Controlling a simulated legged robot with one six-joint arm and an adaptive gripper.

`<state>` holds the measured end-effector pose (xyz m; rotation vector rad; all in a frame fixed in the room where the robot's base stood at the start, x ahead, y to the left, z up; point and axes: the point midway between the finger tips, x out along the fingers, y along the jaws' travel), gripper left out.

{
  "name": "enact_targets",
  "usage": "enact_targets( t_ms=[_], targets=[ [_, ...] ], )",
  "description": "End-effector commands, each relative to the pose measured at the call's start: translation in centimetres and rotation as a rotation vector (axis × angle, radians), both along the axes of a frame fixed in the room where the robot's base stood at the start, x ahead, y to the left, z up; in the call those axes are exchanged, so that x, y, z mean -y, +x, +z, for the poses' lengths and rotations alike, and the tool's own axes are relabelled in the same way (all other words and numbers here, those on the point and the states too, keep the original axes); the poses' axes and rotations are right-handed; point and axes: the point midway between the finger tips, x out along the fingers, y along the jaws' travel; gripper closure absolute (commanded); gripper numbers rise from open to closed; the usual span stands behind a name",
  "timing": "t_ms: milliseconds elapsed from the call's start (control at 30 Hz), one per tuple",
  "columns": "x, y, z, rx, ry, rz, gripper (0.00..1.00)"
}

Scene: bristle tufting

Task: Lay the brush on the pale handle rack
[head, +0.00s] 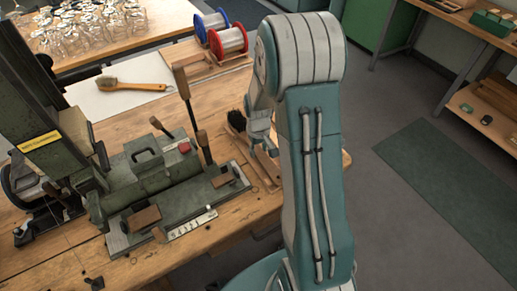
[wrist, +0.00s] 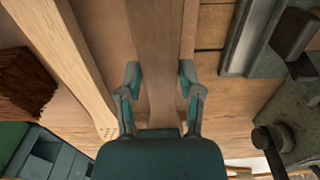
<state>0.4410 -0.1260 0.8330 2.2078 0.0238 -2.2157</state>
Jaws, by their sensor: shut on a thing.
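My gripper (wrist: 160,85) is shut on a brown wooden piece (wrist: 155,45), which looks like the brush's handle. It runs up the wrist view between my two fingers, and its far end is out of view. In the head view my gripper (head: 265,140) is low at the bench's right part, partly hidden by my arm. Dark bristles (head: 236,119) show just beside it. A pale wooden rail (wrist: 62,60), which seems part of the handle rack, runs left of the held piece. I cannot tell whether the brush touches the rack.
A green-grey machine (head: 150,175) with upright levers stands left of my gripper. Another brush (head: 132,86) lies on a white sheet (head: 105,100) behind it. Red (head: 228,40) and blue spools stand at the back. A reddish-brown block (wrist: 25,85) lies left in the wrist view.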

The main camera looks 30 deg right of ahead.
Motion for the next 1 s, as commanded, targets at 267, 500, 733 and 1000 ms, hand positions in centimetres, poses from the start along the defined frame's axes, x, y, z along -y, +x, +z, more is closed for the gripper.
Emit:
enact_targets(
  t_ms=[267,500,733,1000],
  targets=[
    [0.0,0.0,-0.1,0.001,0.000,0.000,0.48],
    [0.0,0.0,-0.1,0.001,0.000,0.000,0.18],
    [0.0,0.0,0.0,0.001,0.000,0.000,0.18],
    [0.0,0.1,3.8,0.007,-0.002,0.000,0.18]
  ],
)
